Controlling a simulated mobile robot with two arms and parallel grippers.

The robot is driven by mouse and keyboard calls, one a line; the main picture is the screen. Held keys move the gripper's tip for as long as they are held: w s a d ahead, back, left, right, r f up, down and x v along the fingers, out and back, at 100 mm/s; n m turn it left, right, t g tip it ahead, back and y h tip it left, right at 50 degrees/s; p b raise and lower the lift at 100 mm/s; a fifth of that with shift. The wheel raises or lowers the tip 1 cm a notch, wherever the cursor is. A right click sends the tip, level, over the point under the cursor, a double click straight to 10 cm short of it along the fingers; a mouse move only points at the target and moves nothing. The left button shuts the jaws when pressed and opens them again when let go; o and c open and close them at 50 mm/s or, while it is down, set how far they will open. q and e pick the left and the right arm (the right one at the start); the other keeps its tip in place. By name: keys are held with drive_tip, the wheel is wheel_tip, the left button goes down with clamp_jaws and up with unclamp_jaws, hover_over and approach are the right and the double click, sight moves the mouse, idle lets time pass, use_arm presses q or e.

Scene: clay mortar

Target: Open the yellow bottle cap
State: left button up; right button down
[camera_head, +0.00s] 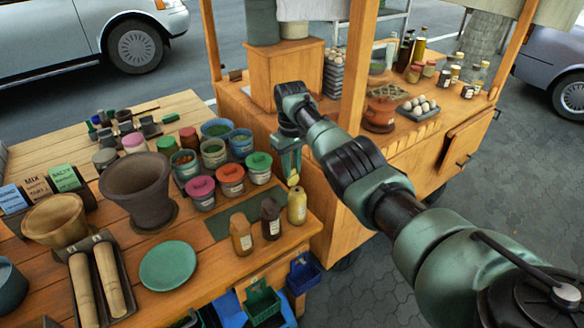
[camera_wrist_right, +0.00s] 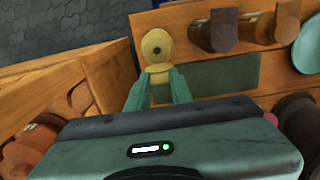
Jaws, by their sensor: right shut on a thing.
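The yellow bottle (camera_head: 297,209) stands upright at the table's right front corner. In the right wrist view its round top (camera_wrist_right: 157,43) shows beyond my fingertips. My right gripper (camera_head: 292,178) points down just above the bottle and is shut on a small yellow cap (camera_head: 293,180). The cap also shows between the green fingers in the right wrist view (camera_wrist_right: 160,74). It looks apart from the bottle's body, but the gap is too small to be sure. My left gripper is not in view.
A brown bottle (camera_head: 270,218) and an orange-brown bottle (camera_head: 241,234) stand close to the left of the yellow one. A dark green mat (camera_head: 226,225) lies behind them. Jars with pink, orange and green lids (camera_head: 230,178) stand farther back. A wooden cart (camera_head: 330,195) is at the right.

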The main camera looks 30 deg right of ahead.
drive_tip(key=c, duration=1.2)
unclamp_jaws()
drive_tip(key=shift+s+f, duration=0.1)
drive_tip(key=shift+f, duration=0.1)
drive_tip(key=shift+c, duration=0.2)
drive_tip(key=shift+r, duration=0.1)
drive_tip(key=shift+r, duration=0.2)
wheel_tip(320, 180, up, 7)
drive_tip(key=shift+r+b, duration=0.15)
drive_tip(key=shift+b, duration=0.6)
